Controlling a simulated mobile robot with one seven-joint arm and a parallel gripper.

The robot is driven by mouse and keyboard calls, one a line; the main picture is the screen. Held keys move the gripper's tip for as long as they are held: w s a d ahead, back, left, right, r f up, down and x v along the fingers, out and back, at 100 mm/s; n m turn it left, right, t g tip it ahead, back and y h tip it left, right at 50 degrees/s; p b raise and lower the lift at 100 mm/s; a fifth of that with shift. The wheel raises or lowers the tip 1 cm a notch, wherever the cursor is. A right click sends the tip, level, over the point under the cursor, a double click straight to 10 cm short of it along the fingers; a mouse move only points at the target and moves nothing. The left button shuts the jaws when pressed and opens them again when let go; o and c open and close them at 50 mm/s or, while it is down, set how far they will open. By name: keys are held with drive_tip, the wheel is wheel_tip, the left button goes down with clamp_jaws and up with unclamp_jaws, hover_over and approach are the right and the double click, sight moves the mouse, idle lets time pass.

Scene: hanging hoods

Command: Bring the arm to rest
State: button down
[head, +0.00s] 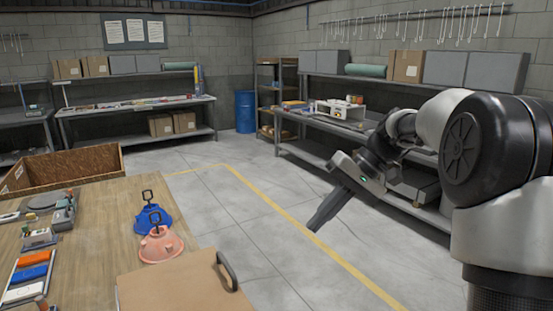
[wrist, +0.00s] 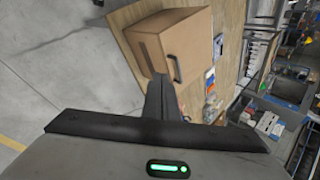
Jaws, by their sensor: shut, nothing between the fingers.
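My gripper (head: 317,222) hangs at the end of my bent arm, right of the wooden table (head: 100,215), over open floor. Its fingers are together with nothing between them. In the wrist view the shut fingers (wrist: 160,92) point toward a brown box on the table. The gripper is apart from the table and everything on it.
A blue hood (head: 152,219) and a pink hood (head: 160,246) stand near the table's right edge. The brown box (head: 180,285), with a dark handle, is at the front; it also shows in the wrist view (wrist: 180,40). Workbenches line the walls.

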drive_tip(key=s+d+r+t+h+p, duration=0.1)
drive_tip(key=s+d+t+h, duration=0.1)
drive_tip(key=s, duration=1)
drive_tip(key=s+d+r+t+h+p, duration=0.1)
drive_tip(key=s+t+h, duration=0.3)
drive_tip(key=s, duration=0.8)
drive_tip(key=shift+s+d+t+h, duration=0.3)
drive_tip(key=shift+s+d+h, duration=0.05)
drive_tip(key=shift+d+h, duration=0.4)
